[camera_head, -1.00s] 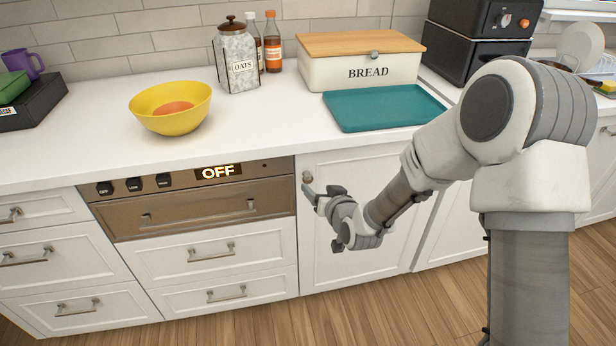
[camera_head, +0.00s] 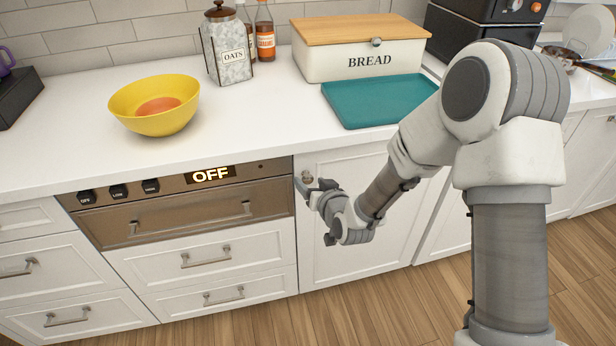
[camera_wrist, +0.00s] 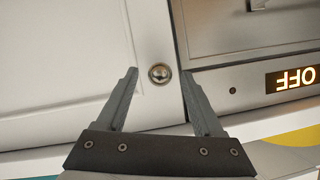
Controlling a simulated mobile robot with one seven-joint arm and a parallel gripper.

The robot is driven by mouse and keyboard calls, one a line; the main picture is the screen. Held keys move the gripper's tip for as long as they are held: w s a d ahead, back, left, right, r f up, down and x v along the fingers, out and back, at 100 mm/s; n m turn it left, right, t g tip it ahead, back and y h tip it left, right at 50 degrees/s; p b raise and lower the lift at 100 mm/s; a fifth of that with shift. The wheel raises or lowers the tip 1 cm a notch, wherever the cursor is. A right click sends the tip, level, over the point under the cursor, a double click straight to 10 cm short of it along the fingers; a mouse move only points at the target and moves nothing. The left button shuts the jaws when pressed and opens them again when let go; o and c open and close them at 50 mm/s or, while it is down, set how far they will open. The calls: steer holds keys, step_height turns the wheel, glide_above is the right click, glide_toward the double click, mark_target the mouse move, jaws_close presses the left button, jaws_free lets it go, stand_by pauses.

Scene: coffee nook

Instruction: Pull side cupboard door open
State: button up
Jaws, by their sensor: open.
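The side cupboard door (camera_head: 345,235) is a white panel door right of the oven drawer, and it looks shut. Its small round metal knob (camera_head: 307,177) is at the door's upper left corner. My gripper (camera_head: 312,187) is at the knob, its fingers partly hidden by my own wrist in the head view. In the wrist view the knob (camera_wrist: 159,73) lies between the tips of my two open fingers, apart from both. The door face (camera_wrist: 60,60) fills the left of that view.
The oven front (camera_head: 180,205) with its OFF display is left of the door. The white counter (camera_head: 240,130) overhangs above, carrying a yellow bowl (camera_head: 150,112), an oats jar (camera_head: 229,50), a teal tray (camera_head: 375,103) and a bread box (camera_head: 350,62). Wood floor (camera_head: 400,300) lies open in front.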

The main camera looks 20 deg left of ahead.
steer(key=shift+w+a+f, duration=0.15)
steer(key=shift+w+a, duration=0.1)
steer(key=shift+w, duration=0.05)
steer(key=shift+c, duration=0.3)
jaws_close()
stand_by(1.2)
